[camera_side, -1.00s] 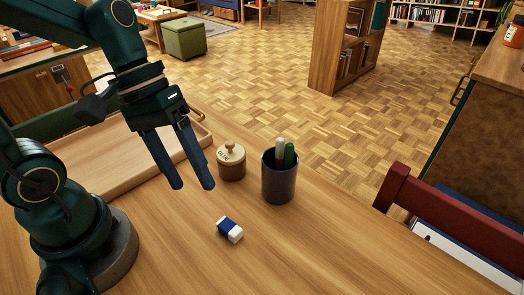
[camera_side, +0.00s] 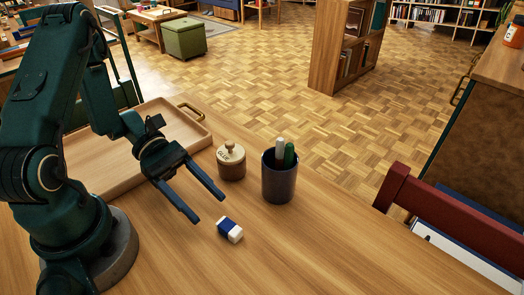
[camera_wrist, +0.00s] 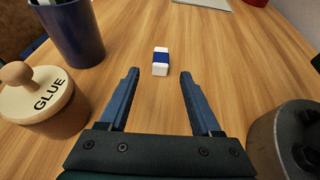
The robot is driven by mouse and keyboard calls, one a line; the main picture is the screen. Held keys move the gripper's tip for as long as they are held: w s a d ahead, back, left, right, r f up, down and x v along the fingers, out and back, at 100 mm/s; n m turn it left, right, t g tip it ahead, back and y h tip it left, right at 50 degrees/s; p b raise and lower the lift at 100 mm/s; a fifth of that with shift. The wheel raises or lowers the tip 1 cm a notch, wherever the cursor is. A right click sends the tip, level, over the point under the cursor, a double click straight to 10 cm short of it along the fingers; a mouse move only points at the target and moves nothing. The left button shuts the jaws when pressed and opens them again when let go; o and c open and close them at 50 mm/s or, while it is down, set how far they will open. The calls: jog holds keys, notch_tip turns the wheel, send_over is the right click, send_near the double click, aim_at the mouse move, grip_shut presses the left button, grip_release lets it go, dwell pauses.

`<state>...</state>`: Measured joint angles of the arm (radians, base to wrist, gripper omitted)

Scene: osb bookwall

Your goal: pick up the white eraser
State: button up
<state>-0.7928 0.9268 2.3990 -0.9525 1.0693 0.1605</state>
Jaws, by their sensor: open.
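The white eraser (camera_side: 230,230) with a blue sleeve lies on the wooden table in the side view. In the wrist view the eraser (camera_wrist: 160,62) lies ahead of the fingers, roughly centred between them, with its white end towards me. My gripper (camera_side: 210,209) is open and empty, its two blue fingers pointing towards the eraser, close to it but apart. The wrist view shows both fingers of my gripper (camera_wrist: 159,73) spread wide with bare table between them.
A wooden glue jar (camera_side: 231,163) and a dark pen cup (camera_side: 279,180) stand behind the eraser. A wooden tray (camera_side: 100,180) lies at the left. A red chair (camera_side: 425,205) is at the right table edge. Table around the eraser is clear.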

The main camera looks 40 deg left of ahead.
aim_at(219, 220)
jog(key=shift+x, duration=2.4)
grip_shut()
